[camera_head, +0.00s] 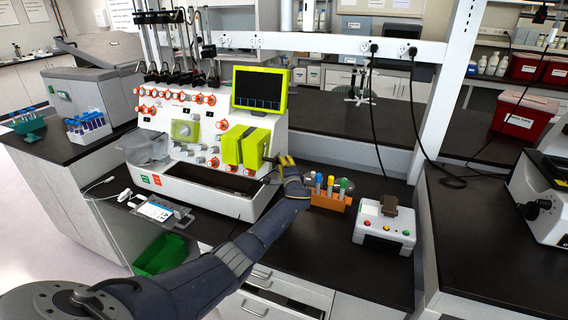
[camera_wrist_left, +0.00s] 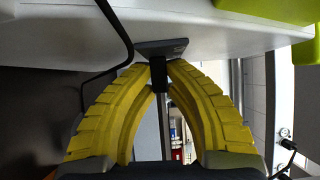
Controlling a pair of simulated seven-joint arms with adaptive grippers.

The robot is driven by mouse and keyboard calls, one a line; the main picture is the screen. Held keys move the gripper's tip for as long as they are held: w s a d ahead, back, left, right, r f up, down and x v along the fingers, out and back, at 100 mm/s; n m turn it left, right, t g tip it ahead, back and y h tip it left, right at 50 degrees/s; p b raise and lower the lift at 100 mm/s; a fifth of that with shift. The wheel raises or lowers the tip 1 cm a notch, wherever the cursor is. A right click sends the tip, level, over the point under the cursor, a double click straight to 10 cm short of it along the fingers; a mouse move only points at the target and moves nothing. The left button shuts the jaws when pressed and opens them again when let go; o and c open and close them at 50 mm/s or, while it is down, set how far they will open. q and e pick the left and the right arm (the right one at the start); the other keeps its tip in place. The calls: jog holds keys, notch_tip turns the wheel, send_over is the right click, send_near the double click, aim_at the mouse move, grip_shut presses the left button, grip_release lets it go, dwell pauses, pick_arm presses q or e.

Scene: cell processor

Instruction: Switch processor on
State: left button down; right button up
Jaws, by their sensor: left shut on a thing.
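My left gripper (camera_head: 285,160) is at the right side of the processor, beside the green block (camera_head: 247,147). In the left wrist view its yellow fingers (camera_wrist_left: 160,68) close at their tips on a dark piece (camera_wrist_left: 161,49) with a flat plate, at the machine's white side wall (camera_wrist_left: 75,25). It looks like a switch or knob, but its setting cannot be told. In the head view my gripper hides this piece. My right gripper is not in view.
An orange rack (camera_head: 330,201) with capped tubes stands just right of my left gripper. A white box with coloured buttons (camera_head: 385,231) is farther right. A green bin (camera_head: 160,255) is at the front left. A dark cable (camera_wrist_left: 122,35) runs close to the fingers.

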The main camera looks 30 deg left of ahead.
pick_arm(q)
jog(key=m+t+h, duration=0.1)
jog(key=h, duration=0.1)
jog(key=s+m+t+h, duration=0.1)
jog(key=m+h, duration=0.1)
jog(key=h, duration=0.1)
jog(key=m+t+h, duration=0.2)
jog(key=shift+s+d, duration=0.1)
jog(key=shift+s, duration=0.15)
jog(key=shift+m+h, duration=0.4)
jog(key=shift+h, duration=0.1)
jog(key=c, duration=1.4)
grip_release()
jog(key=shift+o, duration=0.2)
jog(key=v, duration=1.2)
jog(key=shift+f, duration=0.2)
jog(key=shift+d, duration=0.1)
